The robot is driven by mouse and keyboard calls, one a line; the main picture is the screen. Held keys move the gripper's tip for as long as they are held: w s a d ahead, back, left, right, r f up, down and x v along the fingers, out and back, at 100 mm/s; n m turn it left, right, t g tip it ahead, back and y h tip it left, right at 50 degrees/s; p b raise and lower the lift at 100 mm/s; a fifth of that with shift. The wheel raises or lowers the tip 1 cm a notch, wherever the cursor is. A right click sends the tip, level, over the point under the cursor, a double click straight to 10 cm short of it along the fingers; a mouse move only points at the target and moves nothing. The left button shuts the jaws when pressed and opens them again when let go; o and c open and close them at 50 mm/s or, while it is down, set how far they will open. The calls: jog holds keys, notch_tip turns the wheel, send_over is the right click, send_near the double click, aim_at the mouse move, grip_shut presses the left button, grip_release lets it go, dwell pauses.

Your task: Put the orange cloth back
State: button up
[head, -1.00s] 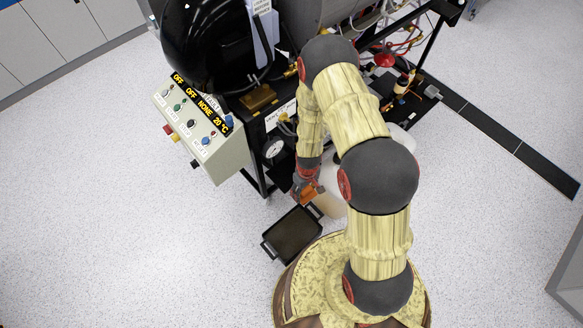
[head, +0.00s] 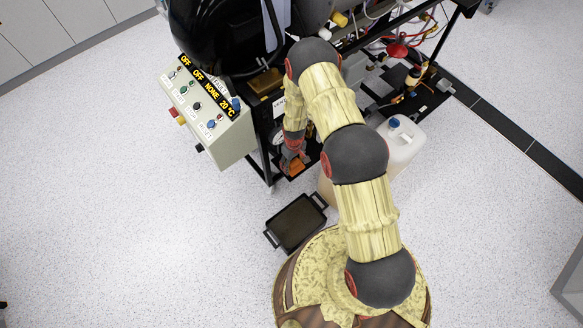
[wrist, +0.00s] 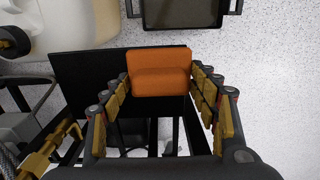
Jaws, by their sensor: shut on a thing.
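The orange cloth (wrist: 160,72) is a small folded pad between the fingers of my gripper (wrist: 160,88) in the wrist view. My gripper is shut on it. In the head view the cloth (head: 296,168) shows as a small orange patch at the end of my gripper (head: 293,160), beside the lower frame of the burner rig. In the wrist view a black flat panel (wrist: 75,72) of the rig lies behind the cloth. I cannot tell whether the cloth touches it.
A black tray with handles (head: 296,222) lies on the floor near my base; it also shows in the wrist view (wrist: 180,12). A control box (head: 208,112) is on the rig's left. A whitish canister (head: 402,150) with a blue cap stands right of my arm. Floor at left is clear.

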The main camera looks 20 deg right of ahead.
aim_at(291, 166)
jog(key=shift+w+a+f, duration=0.15)
jog(key=shift+w+f, duration=0.5)
jog(key=shift+f, duration=0.15)
jog(key=shift+w+f+b, duration=0.15)
jog(key=shift+f+b, duration=0.75)
jog(key=shift+f, duration=0.75)
jog(key=shift+f, duration=0.2)
jog(key=o, duration=1)
jog(key=shift+o, duration=0.5)
jog(key=shift+r, duration=0.1)
